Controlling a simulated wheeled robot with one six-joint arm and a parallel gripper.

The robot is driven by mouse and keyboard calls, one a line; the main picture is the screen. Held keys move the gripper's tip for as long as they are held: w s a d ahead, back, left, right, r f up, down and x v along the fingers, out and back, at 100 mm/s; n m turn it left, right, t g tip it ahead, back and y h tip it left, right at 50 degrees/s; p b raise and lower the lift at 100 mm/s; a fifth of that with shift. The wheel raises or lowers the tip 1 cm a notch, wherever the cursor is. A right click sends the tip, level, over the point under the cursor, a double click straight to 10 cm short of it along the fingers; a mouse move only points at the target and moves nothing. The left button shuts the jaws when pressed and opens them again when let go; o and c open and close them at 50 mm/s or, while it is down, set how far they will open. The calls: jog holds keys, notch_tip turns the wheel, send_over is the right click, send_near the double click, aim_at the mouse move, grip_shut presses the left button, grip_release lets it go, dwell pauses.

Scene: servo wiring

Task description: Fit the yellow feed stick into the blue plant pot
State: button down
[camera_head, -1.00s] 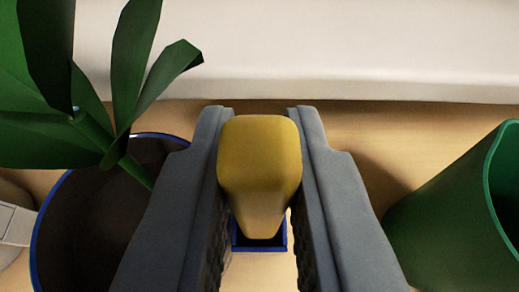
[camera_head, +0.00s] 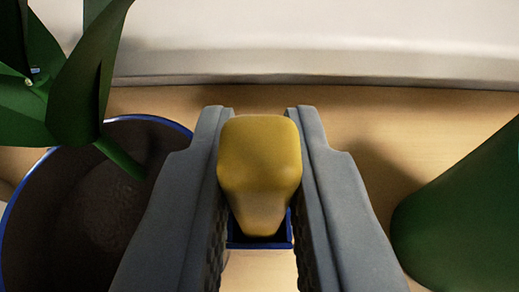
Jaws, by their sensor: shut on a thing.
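The yellow feed stick (camera_head: 259,165) is held upright between the two grey fingers of my gripper (camera_head: 260,160), which is shut on it. The blue plant pot (camera_head: 75,215) is at the left, with dark soil, a blue rim and a green leafy plant; my left finger covers part of its right side. A small blue square socket (camera_head: 258,244) shows directly below the stick, beside the pot. The stick's lower end overlaps the socket's opening in view. I cannot tell how far it is inside, as the stick hides most of the opening.
A pale raised ledge (camera_head: 320,45) runs along the back. The wooden surface (camera_head: 350,110) between is clear.

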jog(key=shift+f, duration=0.95)
jog(key=c, duration=1.3)
grip_release()
jog(key=v, duration=1.7)
jog(key=shift+s, duration=0.15)
jog(key=shift+r, duration=0.1)
jog(key=s+r+t, duration=0.2)
jog(key=s+r, duration=0.3)
jog(key=s, duration=0.5)
jog(key=s+r+t, duration=0.1)
jog(key=s+r, duration=0.4)
jog(key=s, duration=0.6)
jog(key=shift+s+r+t, duration=0.3)
jog(key=shift+t, duration=0.1)
